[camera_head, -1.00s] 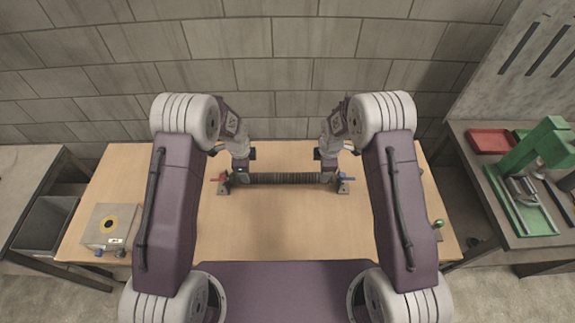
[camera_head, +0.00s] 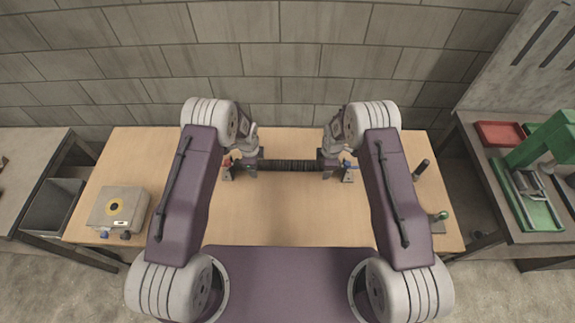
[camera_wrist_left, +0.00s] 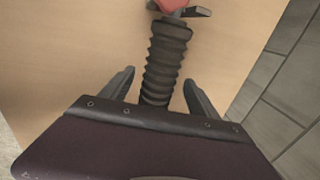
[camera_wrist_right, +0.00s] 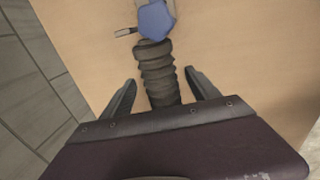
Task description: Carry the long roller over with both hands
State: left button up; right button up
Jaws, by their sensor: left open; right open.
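The long roller (camera_head: 290,165) is a dark ribbed tube lying left to right across the wooden table. Its ends rest at two small stands, one with a red part (camera_head: 227,162) at the left, one with a blue part (camera_head: 349,164) at the right. My left gripper (camera_wrist_left: 158,88) is open, with its fingers on either side of the roller (camera_wrist_left: 166,62) near the red end. My right gripper (camera_wrist_right: 160,88) is open, with its fingers on either side of the roller (camera_wrist_right: 158,62) near the blue end. The wrist bodies hide the roller's nearer parts.
A dark upright handle (camera_head: 421,169) and a green-knobbed part (camera_head: 439,221) are at the right. Side benches hold a grey bin (camera_head: 52,206), red tray (camera_head: 500,134) and green machine (camera_head: 541,140). The table's middle front is clear.

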pick_arm(q)
jog(key=shift+s, duration=0.1)
pick_arm(e)
jog(key=shift+s+r, duration=0.1)
pick_arm(q)
jog(key=shift+r, duration=0.1)
jog(key=shift+c, duration=0.9)
pick_arm(e)
jog(key=shift+c, duration=0.9)
pick_arm(q)
grip_shut()
pick_arm(e)
grip_shut()
pick_arm(q)
jog(key=shift+r, duration=0.1)
pick_arm(e)
jog(key=shift+r, duration=0.1)
